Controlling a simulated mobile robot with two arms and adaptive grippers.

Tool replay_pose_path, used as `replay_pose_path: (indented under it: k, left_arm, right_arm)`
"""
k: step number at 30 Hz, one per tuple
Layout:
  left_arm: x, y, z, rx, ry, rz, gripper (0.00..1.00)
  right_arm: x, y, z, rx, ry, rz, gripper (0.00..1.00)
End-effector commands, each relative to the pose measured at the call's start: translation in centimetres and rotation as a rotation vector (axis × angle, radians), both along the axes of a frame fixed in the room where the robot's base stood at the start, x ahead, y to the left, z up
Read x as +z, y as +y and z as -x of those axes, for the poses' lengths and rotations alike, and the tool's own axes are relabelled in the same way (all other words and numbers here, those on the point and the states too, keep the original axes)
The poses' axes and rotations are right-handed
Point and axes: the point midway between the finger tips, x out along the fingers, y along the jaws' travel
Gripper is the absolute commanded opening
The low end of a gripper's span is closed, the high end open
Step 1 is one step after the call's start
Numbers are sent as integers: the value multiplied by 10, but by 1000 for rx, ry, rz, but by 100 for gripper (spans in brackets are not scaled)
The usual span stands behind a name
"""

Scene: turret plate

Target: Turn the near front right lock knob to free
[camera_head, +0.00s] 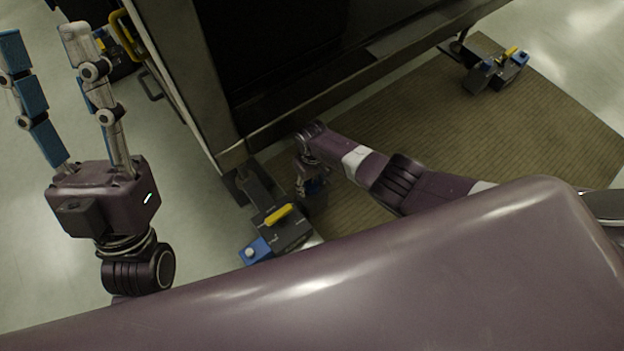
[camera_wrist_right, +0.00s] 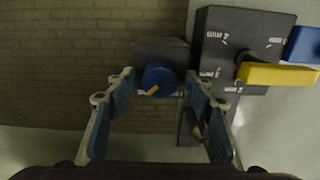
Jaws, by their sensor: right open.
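In the right wrist view a round blue knob (camera_wrist_right: 157,72) with a yellow pointer mark sits on a small dark housing (camera_wrist_right: 160,48). The pointer is aimed to the lower left. My right gripper (camera_wrist_right: 161,82) is open, with one blue-padded finger on each side of the knob; contact cannot be told. In the head view my right gripper (camera_head: 308,184) is low beside the near lock unit (camera_head: 285,232), and the knob cannot be told apart there. My left gripper (camera_head: 43,34) is open and empty at the upper left, away from the unit.
A yellow lever (camera_wrist_right: 277,75) and a blue block (camera_wrist_right: 303,45) are right of the knob on a labelled dark box (camera_wrist_right: 225,25). The large dark machine frame (camera_head: 230,150) rises behind. A similar unit (camera_head: 490,72) stands far right. Brown matting (camera_head: 430,125) covers the floor between.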

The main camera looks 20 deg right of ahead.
Motion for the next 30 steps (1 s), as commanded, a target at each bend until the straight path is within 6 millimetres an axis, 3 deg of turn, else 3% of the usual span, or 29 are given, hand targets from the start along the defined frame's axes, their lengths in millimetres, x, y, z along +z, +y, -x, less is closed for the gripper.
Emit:
replay_pose_path:
  k: [11, 24, 30]
  left_arm:
    - [0, 0, 0, 0, -1, 0, 40]
    - [0, 0, 0, 0, -2, 1, 40]
    - [0, 0, 0, 0, -2, 1, 40]
  right_arm:
    - [29, 0, 0, 1, -2, -1, 49]
    - [98, 0, -1, 0, -3, -1, 49]
    - [116, 0, 0, 0, 0, -1, 49]
